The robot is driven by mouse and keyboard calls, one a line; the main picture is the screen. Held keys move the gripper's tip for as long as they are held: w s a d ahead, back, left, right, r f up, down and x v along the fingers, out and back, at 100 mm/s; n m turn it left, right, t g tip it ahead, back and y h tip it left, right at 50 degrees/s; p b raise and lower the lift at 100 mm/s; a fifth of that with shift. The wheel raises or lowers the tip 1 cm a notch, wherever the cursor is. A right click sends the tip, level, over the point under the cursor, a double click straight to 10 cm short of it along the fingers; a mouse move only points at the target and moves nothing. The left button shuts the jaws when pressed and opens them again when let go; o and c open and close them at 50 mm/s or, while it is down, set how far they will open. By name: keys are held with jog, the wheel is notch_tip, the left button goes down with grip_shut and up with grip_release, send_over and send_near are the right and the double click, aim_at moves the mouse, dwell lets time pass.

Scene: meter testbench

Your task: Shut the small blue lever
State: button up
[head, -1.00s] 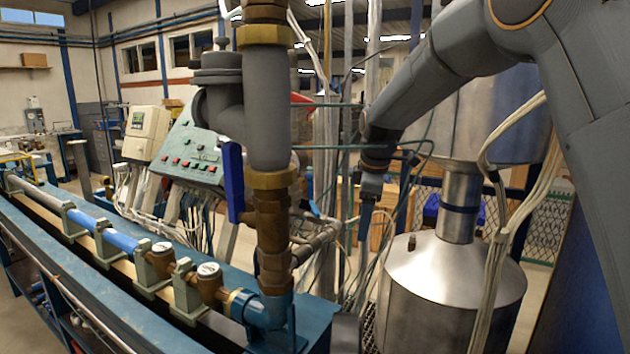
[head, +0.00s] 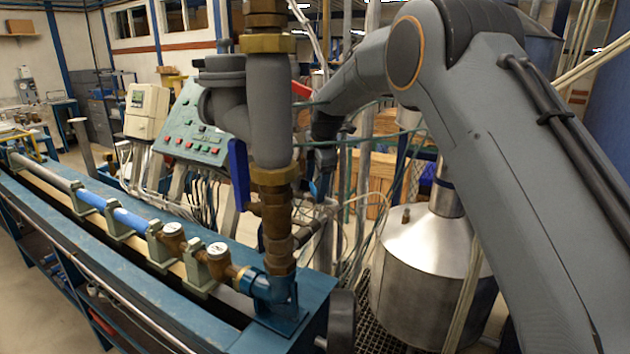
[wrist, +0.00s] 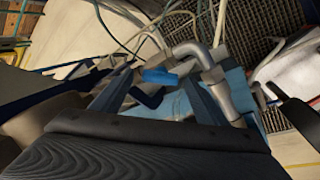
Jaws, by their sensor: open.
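A small bright blue lever (wrist: 160,76) shows in the wrist view beside a bent grey pipe, beyond my fingertips and roughly between them. A dark blue bent piece lies just below it; I cannot tell whether they are joined. My gripper (wrist: 155,92) is open, with nothing seen between its fingers. In the head view my gripper (head: 320,188) points down, behind and to the right of the thick vertical pipe. A larger blue lever (head: 239,174) stands upright on that pipe's left side. The small lever cannot be made out clearly in the head view.
The thick vertical pipe (head: 270,110) stands close to my gripper on its left. Thin green lines and cables run around my gripper. A steel tank (head: 430,275) stands to the right. The blue bench (head: 130,255) with meters and a green control panel (head: 190,140) lie left.

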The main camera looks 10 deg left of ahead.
jog(key=shift+f, duration=0.2)
jog(key=c, duration=1.1)
jog(key=shift+o, duration=0.2)
jog(key=shift+m+b, duration=0.3)
jog(key=shift+b, duration=0.05)
jog(key=m+b, duration=0.1)
jog(key=m+t+b, duration=0.1)
jog(key=m+b, duration=0.1)
jog(key=shift+s+f+t+y, duration=0.15)
jog(key=shift+f+t+y, duration=0.1)
jog(key=shift+t+y, duration=0.05)
jog(key=m+t+b, duration=0.1)
jog(key=m+b, duration=0.2)
jog(key=m, duration=0.2)
jog(key=shift+s+t+b, duration=0.2)
jog(key=shift+t+b, duration=0.15)
jog(key=shift+t, duration=0.05)
